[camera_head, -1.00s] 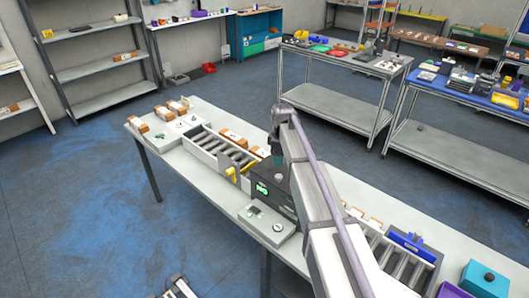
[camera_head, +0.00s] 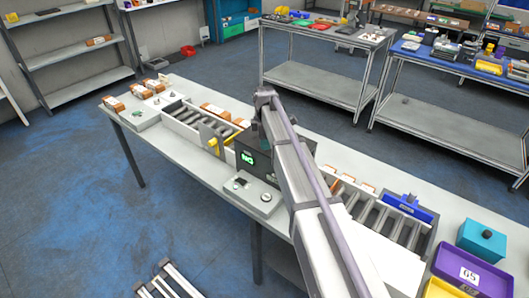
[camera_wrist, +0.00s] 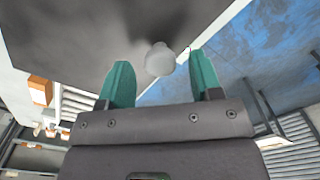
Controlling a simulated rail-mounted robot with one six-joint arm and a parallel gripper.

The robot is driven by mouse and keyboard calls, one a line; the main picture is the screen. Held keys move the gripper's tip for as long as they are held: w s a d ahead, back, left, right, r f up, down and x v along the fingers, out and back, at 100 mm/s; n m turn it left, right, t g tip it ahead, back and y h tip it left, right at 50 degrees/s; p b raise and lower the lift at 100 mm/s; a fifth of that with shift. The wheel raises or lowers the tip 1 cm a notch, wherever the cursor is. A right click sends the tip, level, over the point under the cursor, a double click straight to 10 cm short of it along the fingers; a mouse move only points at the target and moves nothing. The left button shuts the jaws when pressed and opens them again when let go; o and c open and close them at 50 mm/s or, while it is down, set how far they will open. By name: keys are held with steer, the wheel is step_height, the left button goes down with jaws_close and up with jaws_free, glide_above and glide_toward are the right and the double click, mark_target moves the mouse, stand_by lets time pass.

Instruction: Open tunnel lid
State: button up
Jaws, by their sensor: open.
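The scanning tunnel (camera_head: 258,150) is a dark box with a small green display, standing on the long grey table between two roller tracks. In the wrist view its dark lid (camera_wrist: 95,35) fills the upper left, with a round pale knob (camera_wrist: 159,59) on it. My gripper (camera_wrist: 158,80) is open, its two teal fingers on either side of the knob. I cannot tell whether the fingers touch the knob. In the head view my arm hides part of the tunnel and my gripper's fingertips.
A roller conveyor (camera_head: 190,125) with a yellow lever (camera_head: 213,142) lies left of the tunnel. More rollers (camera_head: 390,225) lie to the right, beside a teal box (camera_head: 480,240) and a purple bin (camera_head: 466,272). Brown boxes (camera_head: 113,103) stand at the table's far left end.

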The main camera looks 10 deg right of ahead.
steer(key=shift+f, duration=0.55)
steer(key=shift+r, duration=0.15)
jaws_close()
